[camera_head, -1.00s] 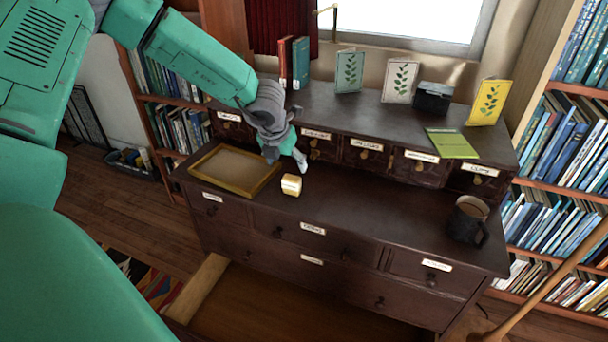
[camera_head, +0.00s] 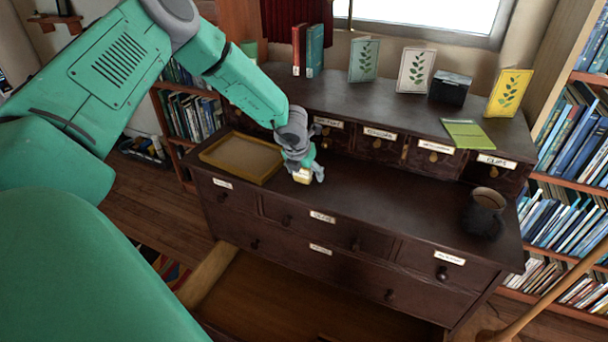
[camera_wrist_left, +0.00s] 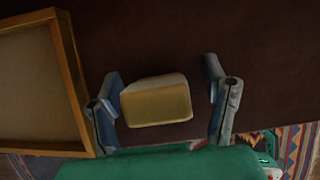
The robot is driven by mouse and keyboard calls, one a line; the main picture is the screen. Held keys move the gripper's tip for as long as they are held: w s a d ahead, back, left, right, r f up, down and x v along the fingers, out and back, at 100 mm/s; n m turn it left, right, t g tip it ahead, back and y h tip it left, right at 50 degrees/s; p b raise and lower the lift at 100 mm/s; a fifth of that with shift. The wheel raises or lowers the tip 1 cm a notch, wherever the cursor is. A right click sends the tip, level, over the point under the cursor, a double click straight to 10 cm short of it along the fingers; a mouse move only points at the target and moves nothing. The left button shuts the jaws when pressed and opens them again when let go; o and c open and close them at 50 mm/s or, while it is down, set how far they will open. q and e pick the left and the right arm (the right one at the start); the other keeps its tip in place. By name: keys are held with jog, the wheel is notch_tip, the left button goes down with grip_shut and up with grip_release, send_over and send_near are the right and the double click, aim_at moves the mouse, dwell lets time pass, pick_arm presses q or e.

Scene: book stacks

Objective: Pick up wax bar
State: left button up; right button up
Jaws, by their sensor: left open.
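The wax bar (camera_head: 301,176) is a small pale yellow block on the dark desk top, just right of the tray. In the head view my left gripper (camera_head: 304,170) is down over it and hides part of it. In the left wrist view the wax bar (camera_wrist_left: 157,101) lies between the two spread fingers of my left gripper (camera_wrist_left: 163,100). The left finger is close to the bar's left side. A wider gap shows on the right. The gripper is open. My right gripper is not in view.
A shallow wooden tray (camera_head: 242,157) lies left of the bar; its edge shows close to the left finger in the wrist view (camera_wrist_left: 70,80). Cards, books and a black box (camera_head: 450,88) stand on the raised shelf. A lower drawer (camera_head: 290,300) is open.

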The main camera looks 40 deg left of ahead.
pick_arm(q)
jog(key=shift+a, duration=0.1)
jog(key=shift+c, duration=0.4)
jog(key=shift+a, duration=0.15)
jog(key=c, duration=1.2)
jog(key=shift+s, duration=0.1)
jog(key=shift+s+d+r, duration=0.1)
jog(key=shift+d+r, duration=0.1)
jog(key=shift+r, duration=0.45)
notch_tip(320, 180, up, 6)
jog(key=shift+p, duration=0.85)
jog(key=s+d, duration=0.2)
jog(key=s, duration=0.4)
jog(key=s+d+b, duration=0.1)
jog(key=s+d, duration=0.1)
jog(key=s, duration=0.4)
jog(key=s+d, duration=0.2)
jog(key=s, duration=0.4)
jog(key=shift+s+f, duration=0.15)
jog(key=shift+s, duration=0.25)
